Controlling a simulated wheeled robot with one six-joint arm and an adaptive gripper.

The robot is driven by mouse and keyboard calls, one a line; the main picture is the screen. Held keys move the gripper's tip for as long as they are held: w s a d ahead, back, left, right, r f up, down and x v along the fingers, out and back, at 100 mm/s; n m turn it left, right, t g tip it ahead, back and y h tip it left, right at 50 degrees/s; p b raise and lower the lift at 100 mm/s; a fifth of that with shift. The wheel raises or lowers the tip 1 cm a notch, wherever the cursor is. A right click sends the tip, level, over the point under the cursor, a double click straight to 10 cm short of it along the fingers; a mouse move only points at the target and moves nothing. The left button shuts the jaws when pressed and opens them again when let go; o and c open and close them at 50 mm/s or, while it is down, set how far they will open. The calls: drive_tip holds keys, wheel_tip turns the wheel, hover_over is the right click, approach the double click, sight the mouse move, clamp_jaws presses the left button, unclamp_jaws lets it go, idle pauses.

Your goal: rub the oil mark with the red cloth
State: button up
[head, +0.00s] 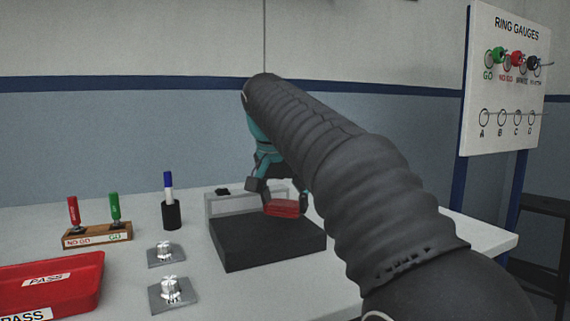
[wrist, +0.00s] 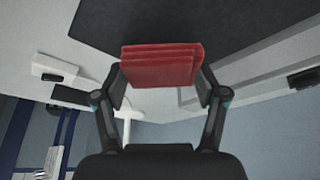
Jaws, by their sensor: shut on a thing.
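A folded red cloth (head: 285,208) is held in my gripper (head: 281,196) above the dark grey block (head: 262,252) on the table. In the wrist view the red cloth (wrist: 161,65) sits between the two fingers of my gripper (wrist: 160,88), which are shut on it. The dark surface of the block (wrist: 200,25) lies beyond the cloth in that view. The cloth seems a little above the block, but I cannot tell the gap. I see no oil mark in either view; my arm hides part of the table.
A wooden stand (head: 97,236) holds a red and a green gauge. A pen cup (head: 171,214), two metal parts on plates (head: 172,291) and a red PASS tray (head: 60,283) stand left of the block. A ring gauge board (head: 508,85) is at right.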

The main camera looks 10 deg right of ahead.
wheel_tip(320, 180, up, 4)
drive_tip(key=shift+r+p, duration=0.15)
drive_tip(key=shift+p, duration=0.9)
drive_tip(key=shift+r, duration=1.05)
